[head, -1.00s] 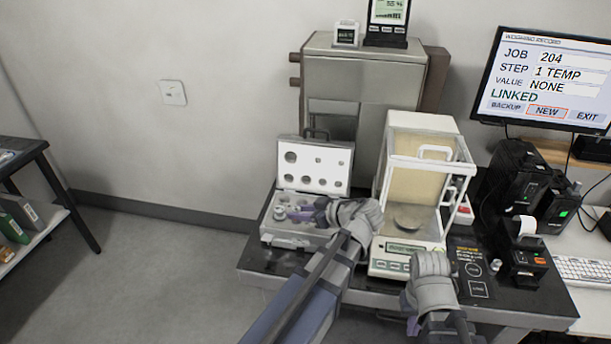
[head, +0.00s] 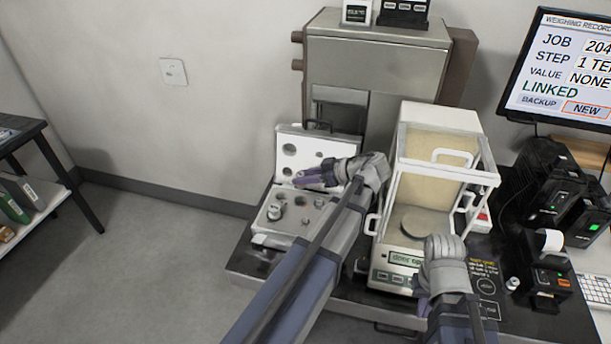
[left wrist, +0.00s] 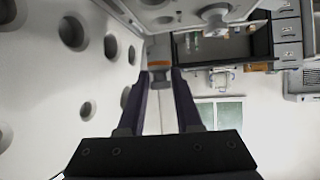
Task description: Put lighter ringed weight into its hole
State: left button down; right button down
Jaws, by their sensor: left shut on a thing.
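The open weight case (head: 262,238) lies on the dark table, its white lid (head: 290,140) raised at the back with round holes. Several metal weights stand in the base, including a larger one (head: 274,212) at the left. My left gripper (head: 300,178) is above the case, in front of the lid. In the left wrist view its purple fingers are shut on a small grey piece with an orange-brown band, apparently the ringed weight (left wrist: 160,68). A holed white surface is beside it there. My right gripper (head: 424,305) is near the balance front; its jaw opening is hidden.
The balance (head: 405,258) with its glass draft shield and round pan (head: 426,222) stands right of the case. A small weight (head: 513,283) stands on the table near the printer (head: 548,270). A grey cabinet (head: 375,65) is behind.

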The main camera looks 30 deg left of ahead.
pick_arm(q)
jog(key=shift+f+b, duration=2.3)
jog(key=shift+f, duration=0.15)
jog(key=shift+f, duration=0.2)
jog(key=shift+f+b, duration=1.3)
jog(key=shift+b, duration=0.2)
jog(key=c, duration=0.5)
grip_release()
notch_tip(320, 180, up, 10)
jog(key=p, duration=1)
